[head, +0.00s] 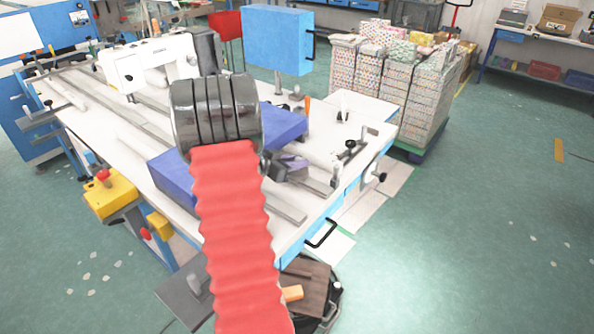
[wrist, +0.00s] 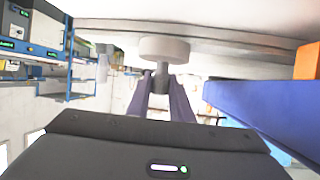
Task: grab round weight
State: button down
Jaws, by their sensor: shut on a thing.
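A round weight (wrist: 164,49) shows in the wrist view as a pale grey disc with a narrower dark neck. My gripper (wrist: 161,82) has its two purple fingers closed around that neck, just below the disc in the picture. In the head view my gripper (head: 291,164) is low over the right part of the white sewing table (head: 122,122), partly hidden by my arm. I cannot make out the weight there. Whether it still touches the table cannot be told.
A blue-purple block (head: 287,124) lies close beside my gripper. An orange handle (head: 307,104) stands behind it. A clamp with a black knob (head: 350,146) is to the right. A white sewing machine (head: 150,62) and a blue box (head: 279,40) stand farther back.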

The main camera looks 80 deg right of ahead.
aim_at(298, 158)
jog(key=shift+r, duration=0.15)
notch_tip(298, 158, up, 10)
jog(key=shift+f, duration=0.1)
dwell(0.4)
dwell(0.4)
